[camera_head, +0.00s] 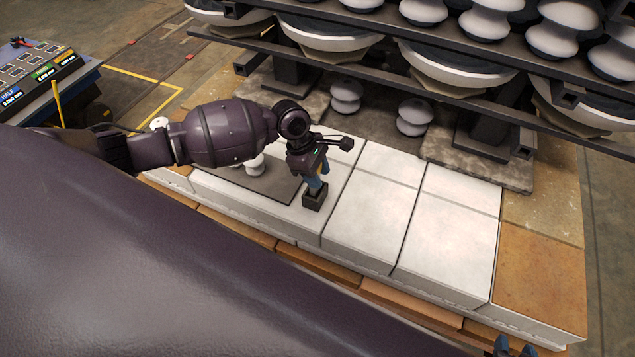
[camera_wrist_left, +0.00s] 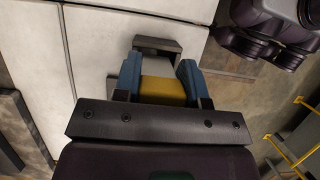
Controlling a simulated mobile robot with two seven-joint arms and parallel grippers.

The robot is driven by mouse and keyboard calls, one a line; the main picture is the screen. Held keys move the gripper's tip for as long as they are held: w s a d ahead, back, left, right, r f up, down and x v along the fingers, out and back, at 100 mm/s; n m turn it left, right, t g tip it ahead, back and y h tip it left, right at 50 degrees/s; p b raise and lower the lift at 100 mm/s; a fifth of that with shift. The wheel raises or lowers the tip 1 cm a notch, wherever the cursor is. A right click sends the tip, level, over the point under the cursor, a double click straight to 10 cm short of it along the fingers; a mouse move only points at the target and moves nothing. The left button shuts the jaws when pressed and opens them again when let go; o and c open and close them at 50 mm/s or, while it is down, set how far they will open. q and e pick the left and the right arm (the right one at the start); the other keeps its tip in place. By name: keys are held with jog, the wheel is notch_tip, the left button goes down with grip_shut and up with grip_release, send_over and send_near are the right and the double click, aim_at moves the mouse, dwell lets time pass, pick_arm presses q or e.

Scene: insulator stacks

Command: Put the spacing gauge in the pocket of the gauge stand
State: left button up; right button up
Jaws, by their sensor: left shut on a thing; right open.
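My left gripper (camera_head: 318,184) is shut on the spacing gauge, pointing down over the white blocks. In the left wrist view the gauge (camera_wrist_left: 162,92) has a yellow part between the blue fingers and a grey part beyond. The small dark gauge stand (camera_head: 314,198) stands on the white block right below the fingertips. In the wrist view the stand (camera_wrist_left: 158,44) lies just past the gauge's grey end. The pocket is hidden, and I cannot tell whether the gauge's end is inside it. My right gripper (camera_head: 514,347) shows only its blue fingertips, open, at the bottom edge.
A dark mat (camera_head: 265,187) with a white insulator (camera_head: 254,165) lies left of the stand, partly behind my arm. Two insulators (camera_head: 346,95) (camera_head: 414,117) stand behind. Dark rack beams (camera_head: 470,105) hang above the back. White blocks (camera_head: 448,225) to the right are bare.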

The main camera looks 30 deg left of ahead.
pick_arm(q)
jog(key=shift+f, duration=2.05)
jog(key=o, duration=1)
jog(key=v, duration=1.2)
jog(key=s+d+f+m+t, duration=0.2)
jog(key=f+m, duration=0.1)
jog(key=s+d+f+m+t, duration=0.2)
jog(key=f+m, duration=0.1)
jog(key=s+d+f+m+t, duration=0.2)
jog(key=f+m, duration=0.1)
jog(key=m, duration=0.1)
jog(key=shift+s+f+t+h, duration=0.3)
jog(key=s+a+m+t+y, duration=0.1)
jog(key=s+m, duration=0.2)
jog(key=s+a+m+t+y, duration=0.2)
jog(key=s+m, duration=0.1)
jog(key=s, duration=0.1)
jog(key=s+a+f+m+t+y, duration=0.1)
jog(key=s+a+m+t+y, duration=0.1)
jog(key=s+m, duration=0.1)
jog(key=shift+s+a+m, duration=0.25)
jog(key=shift+s+m, duration=0.05)
jog(key=shift+s, duration=0.25)
